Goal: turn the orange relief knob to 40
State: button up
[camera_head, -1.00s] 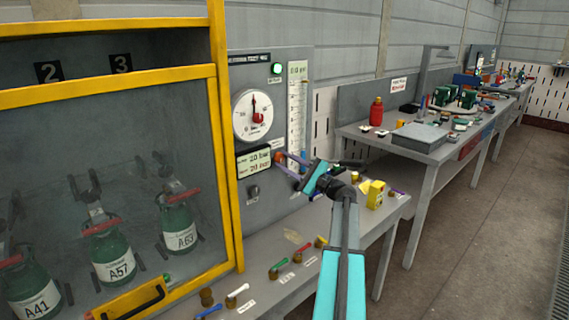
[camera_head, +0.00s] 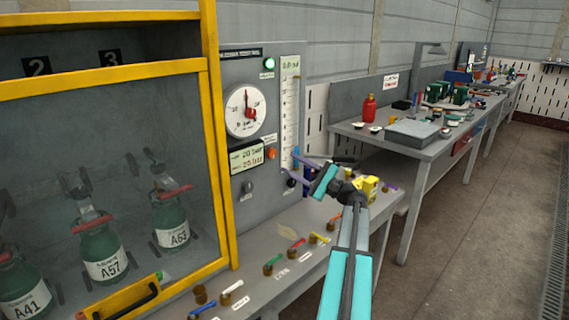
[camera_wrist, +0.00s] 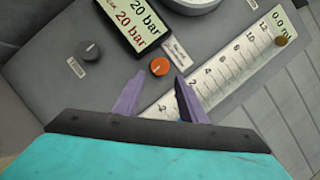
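The round orange knob (camera_head: 271,153) sits on the grey panel (camera_head: 225,75), right of the lit display (camera_head: 246,156). In the wrist view the orange knob (camera_wrist: 160,67) lies just beyond and between the purple fingertips. My gripper (camera_head: 297,168) is open and empty, to the right of the knob in the head view and apart from it. Its two fingers also show spread in the wrist view (camera_wrist: 158,76). The display (camera_wrist: 132,20) there reads 20 bar on both lines. The round gauge (camera_head: 245,112) has its needle near upright.
A dark knob (camera_wrist: 90,52) is on the same panel. A vertical scale (camera_head: 290,105) stands beside the orange knob. The bench (camera_head: 300,268) below holds several coloured-handled items and a yellow object (camera_head: 367,188). A yellow-framed cabinet (camera_head: 222,130) holds green cylinders at left.

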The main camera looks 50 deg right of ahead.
jog(key=v, duration=0.7)
jog(key=shift+b, duration=0.4)
